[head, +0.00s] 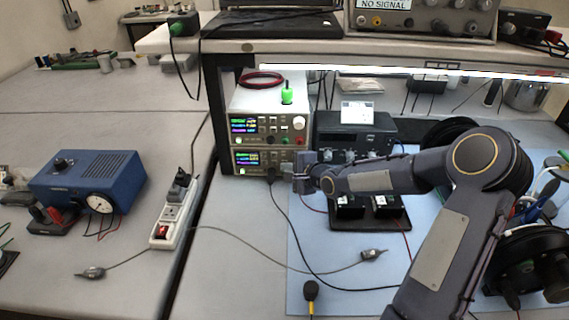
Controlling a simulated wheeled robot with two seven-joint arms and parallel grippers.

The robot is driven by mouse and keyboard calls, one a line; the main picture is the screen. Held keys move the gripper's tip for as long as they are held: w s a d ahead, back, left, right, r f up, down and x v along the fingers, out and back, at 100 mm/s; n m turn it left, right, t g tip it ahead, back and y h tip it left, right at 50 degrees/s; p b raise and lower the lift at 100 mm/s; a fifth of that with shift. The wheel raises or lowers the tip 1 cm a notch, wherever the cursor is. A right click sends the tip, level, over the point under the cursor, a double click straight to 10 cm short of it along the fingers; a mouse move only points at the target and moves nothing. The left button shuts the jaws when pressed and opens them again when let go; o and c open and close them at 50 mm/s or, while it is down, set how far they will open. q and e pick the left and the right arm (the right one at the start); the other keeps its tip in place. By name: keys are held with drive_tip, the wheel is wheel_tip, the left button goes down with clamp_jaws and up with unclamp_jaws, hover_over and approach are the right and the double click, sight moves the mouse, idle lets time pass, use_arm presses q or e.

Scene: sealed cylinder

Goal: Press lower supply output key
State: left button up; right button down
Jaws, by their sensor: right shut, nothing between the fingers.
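Two power supplies are stacked on the bench under the shelf. The upper supply (262,127) has a lit colour display and a white knob. The lower supply (245,161) has a similar lit display; the right part of its front is hidden behind my right gripper. My right gripper (287,175) is shut and empty, with its fingertips at the right part of the lower supply's front. I cannot tell whether it touches the panel, and the output key cannot be made out. My left gripper is not in view.
A black instrument (355,128) stands right of the supplies. Black leads run across the bench and blue mat (310,280). A power strip (172,214) and a blue box with a gauge (88,180) are at left. The shelf (300,48) overhangs the supplies.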

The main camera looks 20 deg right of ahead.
drive_tip(key=shift+s+a, duration=0.3)
drive_tip(key=shift+s, duration=0.4)
drive_tip(key=shift+s, duration=0.1)
drive_tip(key=shift+s+a, duration=0.35)
drive_tip(key=shift+s, duration=0.4)
drive_tip(key=shift+s+a, duration=0.4)
drive_tip(key=shift+s, duration=0.3)
drive_tip(key=shift+s+a, duration=0.35)
drive_tip(key=shift+s, duration=0.4)
